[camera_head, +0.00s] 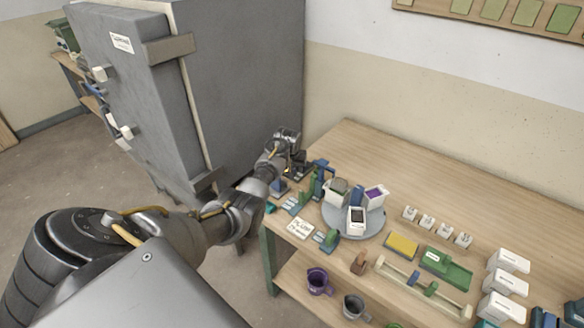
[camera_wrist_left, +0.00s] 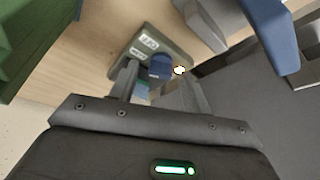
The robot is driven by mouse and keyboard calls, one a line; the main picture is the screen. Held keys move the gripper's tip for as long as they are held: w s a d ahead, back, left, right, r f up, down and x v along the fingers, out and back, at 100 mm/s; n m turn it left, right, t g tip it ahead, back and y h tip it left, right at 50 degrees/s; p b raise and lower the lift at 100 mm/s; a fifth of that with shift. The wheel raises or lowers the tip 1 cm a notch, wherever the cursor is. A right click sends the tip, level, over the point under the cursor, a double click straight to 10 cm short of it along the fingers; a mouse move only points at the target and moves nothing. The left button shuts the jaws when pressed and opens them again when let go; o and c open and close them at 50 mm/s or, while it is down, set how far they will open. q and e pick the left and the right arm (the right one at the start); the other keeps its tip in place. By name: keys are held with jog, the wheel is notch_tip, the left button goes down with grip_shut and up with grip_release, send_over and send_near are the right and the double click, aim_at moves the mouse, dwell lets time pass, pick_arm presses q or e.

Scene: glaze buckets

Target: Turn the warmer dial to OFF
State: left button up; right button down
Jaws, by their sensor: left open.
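In the head view my left gripper (camera_head: 297,165) is over the table's far left end, and my arm hides much of that corner. My right gripper is not in view.
A round grey turntable (camera_head: 370,232) with several containers stands to the right of my left gripper on the wooden table (camera_head: 400,165). A blue and green stand (camera_head: 318,178) is close by. A large grey kiln-like cabinet (camera_head: 230,90) rises to the left.

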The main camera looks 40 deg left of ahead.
pick_arm(q)
jog(key=c, duration=1)
jog(key=shift+r+m+h+p, duration=0.15)
jog(key=shift+m+h+p, duration=0.25)
jog(key=shift+m+p, duration=0.5)
jog(key=m+h, duration=0.1)
jog(key=m, duration=0.1)
jog(key=shift+a+m+t, duration=0.1)
jog(key=shift+m+t, duration=0.2)
jog(key=shift+m, duration=0.1)
jog(key=m, duration=0.1)
jog(key=m+h, duration=0.1)
jog(key=shift+a+f+m, duration=0.1)
jog(key=shift+f+m, duration=0.1)
jog(key=shift+m, duration=0.1)
jog(key=shift+m+h+b, duration=0.5)
jog(key=shift+m+b, duration=0.5)
jog(key=shift+m, duration=0.3)
